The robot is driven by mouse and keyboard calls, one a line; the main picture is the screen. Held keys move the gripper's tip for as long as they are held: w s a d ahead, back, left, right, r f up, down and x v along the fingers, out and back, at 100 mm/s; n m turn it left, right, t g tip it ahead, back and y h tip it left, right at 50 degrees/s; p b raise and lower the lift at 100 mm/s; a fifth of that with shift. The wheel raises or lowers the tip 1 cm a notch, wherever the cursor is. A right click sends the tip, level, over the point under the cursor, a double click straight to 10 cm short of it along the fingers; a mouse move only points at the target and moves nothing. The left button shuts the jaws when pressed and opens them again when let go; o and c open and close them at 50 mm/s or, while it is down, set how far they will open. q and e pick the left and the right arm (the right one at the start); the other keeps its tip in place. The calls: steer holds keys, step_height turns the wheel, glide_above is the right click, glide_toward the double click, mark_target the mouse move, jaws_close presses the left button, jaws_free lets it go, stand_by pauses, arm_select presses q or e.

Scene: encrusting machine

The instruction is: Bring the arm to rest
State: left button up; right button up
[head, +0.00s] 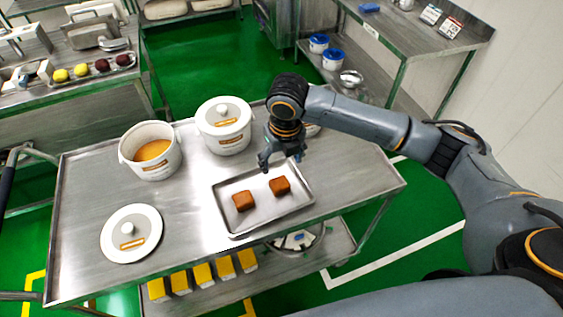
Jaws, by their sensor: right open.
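My right gripper (281,160) is open and empty, pointing down above the back edge of a metal tray (262,222). The arm reaches in from the right across the steel table (340,190). Two brown square pieces (243,201) lie apart on the tray, the other one (280,186) closer to the gripper. The gripper does not appear to touch either piece, though its exact height above the tray is hard to judge. My left gripper is not in view.
An open white tub with orange filling (151,152), a lidded white tub (224,127) and a loose lid (131,232) stand on the table. Another container behind my gripper is mostly hidden. Several yellow boxes (201,275) sit on the lower shelf. The table's right end is clear.

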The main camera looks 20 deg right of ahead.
stand_by(0.3)
steer(key=s+a+f+m+t+y, duration=0.1)
steer(key=s+a+f+m+y, duration=0.35)
steer(key=s+a+m, duration=0.75)
steer(key=s+d+f+m+t+h, duration=0.1)
steer(key=s+d+f+m+h, duration=0.1)
steer(key=s+d+m, duration=0.65)
steer(key=s+d+f+m+h, duration=0.25)
steer(key=d+m, duration=0.65)
steer(key=m, duration=0.6)
step_height(320, 180, down, 28)
steer(key=s+f+g+b, duration=0.1)
steer(key=s+b, duration=0.1)
steer(key=s+d+f+g+b, duration=0.1)
steer(key=s+d+f, duration=0.1)
steer(key=s+f, duration=1.4)
steer(key=shift+s+d+n, duration=0.3)
steer(key=shift+n, duration=0.15)
